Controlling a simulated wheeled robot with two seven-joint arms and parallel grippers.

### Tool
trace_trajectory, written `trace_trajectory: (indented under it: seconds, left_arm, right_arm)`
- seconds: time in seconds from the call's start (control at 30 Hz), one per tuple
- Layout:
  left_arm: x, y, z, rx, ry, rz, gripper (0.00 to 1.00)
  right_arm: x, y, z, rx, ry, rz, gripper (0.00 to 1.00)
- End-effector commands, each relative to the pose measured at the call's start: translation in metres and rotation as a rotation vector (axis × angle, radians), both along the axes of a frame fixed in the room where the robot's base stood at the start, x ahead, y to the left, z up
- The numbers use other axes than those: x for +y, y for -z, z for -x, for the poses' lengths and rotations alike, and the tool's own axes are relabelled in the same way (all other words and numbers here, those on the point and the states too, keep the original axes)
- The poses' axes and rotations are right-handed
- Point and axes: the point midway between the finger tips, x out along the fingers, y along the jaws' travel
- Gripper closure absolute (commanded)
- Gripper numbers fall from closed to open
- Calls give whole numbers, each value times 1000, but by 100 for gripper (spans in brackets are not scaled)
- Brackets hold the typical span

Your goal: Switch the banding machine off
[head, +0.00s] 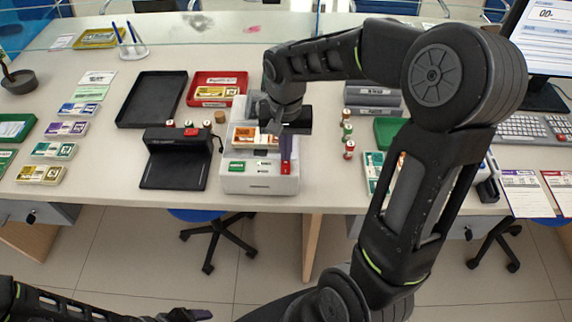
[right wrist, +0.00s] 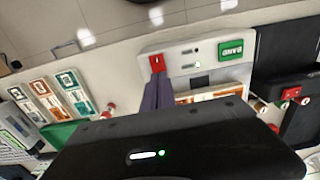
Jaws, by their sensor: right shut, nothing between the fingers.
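The banding machine (head: 258,186) is a light grey box at the counter's front edge, with a green label (head: 237,167) and a red switch (head: 286,169) on its front part.
A black device (head: 172,176) stands left of the machine. A black tray (head: 151,98) and a red tray (head: 234,80) lie behind. Banknote bundles (head: 54,150) line the left side. Small rolls (head: 348,133) stand to the right. A keyboard (head: 521,129) is at far right.

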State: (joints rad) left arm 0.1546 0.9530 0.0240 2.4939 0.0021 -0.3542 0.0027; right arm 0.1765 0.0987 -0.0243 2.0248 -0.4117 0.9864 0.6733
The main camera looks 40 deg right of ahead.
Motion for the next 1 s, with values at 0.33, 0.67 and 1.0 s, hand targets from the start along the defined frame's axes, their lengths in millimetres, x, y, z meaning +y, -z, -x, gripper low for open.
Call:
trace_trajectory:
  seconds: [0.33,0.67,1.0]
  left_arm:
    - [0,1,0,0,0,0,24]
    - [0,5,0,0,0,0,24]
    - [0,9,0,0,0,0,24]
  right_arm:
    - [0,1,0,0,0,0,100]
    - [0,6,0,0,0,0,100]
    - [0,11,0,0,0,0,100]
